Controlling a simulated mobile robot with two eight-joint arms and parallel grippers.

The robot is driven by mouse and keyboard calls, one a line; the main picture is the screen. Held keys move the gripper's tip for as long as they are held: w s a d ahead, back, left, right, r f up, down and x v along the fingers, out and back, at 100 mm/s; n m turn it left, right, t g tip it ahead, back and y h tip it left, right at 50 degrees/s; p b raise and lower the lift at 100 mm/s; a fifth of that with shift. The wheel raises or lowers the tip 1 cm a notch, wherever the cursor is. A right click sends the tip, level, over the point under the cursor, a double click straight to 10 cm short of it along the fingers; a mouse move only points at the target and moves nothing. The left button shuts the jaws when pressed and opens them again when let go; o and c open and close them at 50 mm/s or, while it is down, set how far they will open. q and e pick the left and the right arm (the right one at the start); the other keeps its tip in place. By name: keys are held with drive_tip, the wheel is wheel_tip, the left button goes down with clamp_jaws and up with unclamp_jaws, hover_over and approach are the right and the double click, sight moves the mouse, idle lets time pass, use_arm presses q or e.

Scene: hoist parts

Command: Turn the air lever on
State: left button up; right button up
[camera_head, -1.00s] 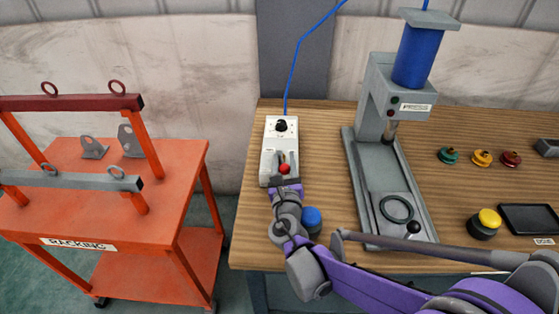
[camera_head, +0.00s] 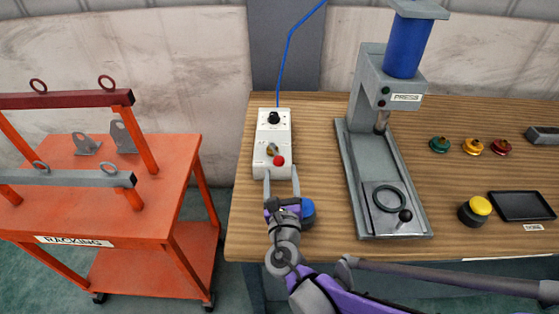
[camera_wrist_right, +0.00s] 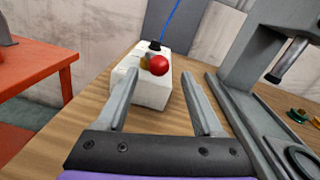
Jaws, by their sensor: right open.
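The air lever is a short lever with a red knob (camera_head: 279,161) on a brass-coloured pivot (camera_head: 272,148), on top of a white control box (camera_head: 259,152) at the table's left end. The lever points toward the front and slightly right in the head view. In the wrist view the red knob (camera_wrist_right: 159,65) stands beyond and between the fingertips. My right gripper (camera_head: 281,170) is open and empty, just in front of the box and apart from the knob. Its two fingers also show in the wrist view (camera_wrist_right: 159,77). My left gripper is not in view.
A blue button (camera_head: 308,210) is beside my right gripper. A grey press (camera_head: 371,160) stands right of the box. A blue hose (camera_head: 284,65) rises behind the box. An orange cart (camera_head: 150,208) stands left. Yellow button (camera_head: 477,208) and black tray (camera_head: 521,206) lie right.

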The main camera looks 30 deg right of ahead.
drive_tip(key=shift+v, duration=1.25)
